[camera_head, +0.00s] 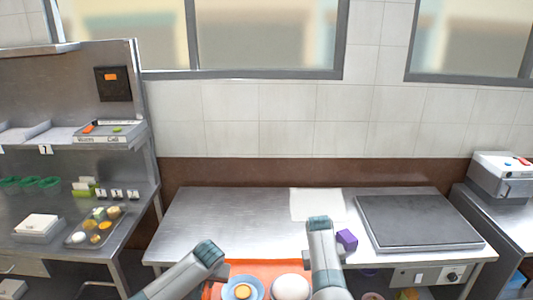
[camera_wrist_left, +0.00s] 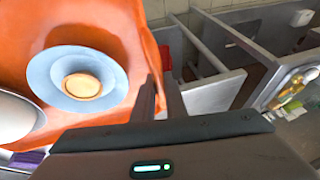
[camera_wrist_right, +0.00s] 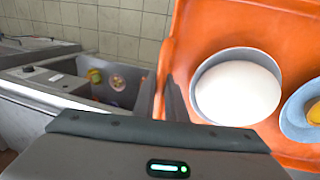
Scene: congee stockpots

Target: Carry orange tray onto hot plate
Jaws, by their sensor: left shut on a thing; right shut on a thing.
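The orange tray (camera_head: 266,267) is at the bottom of the head view, in front of the steel table, between my two arms. On it are a blue bowl (camera_head: 243,288) with a round yellowish item inside and a bowl of white food (camera_head: 291,287). My left gripper (camera_wrist_left: 160,98) is shut on the tray's edge beside the blue bowl. My right gripper (camera_wrist_right: 163,92) is shut on the opposite edge, beside the white bowl. In the head view my forearms hide the tray's sides. The hot plate (camera_head: 416,222) is a dark flat slab at the table's right, bare on top.
A purple box (camera_head: 346,239) stands on the steel table (camera_head: 235,220) left of the hot plate. A white sheet (camera_head: 317,204) lies behind it. The table's left part is clear. Shelving with a food tray (camera_head: 95,229) stands left; another counter stands right.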

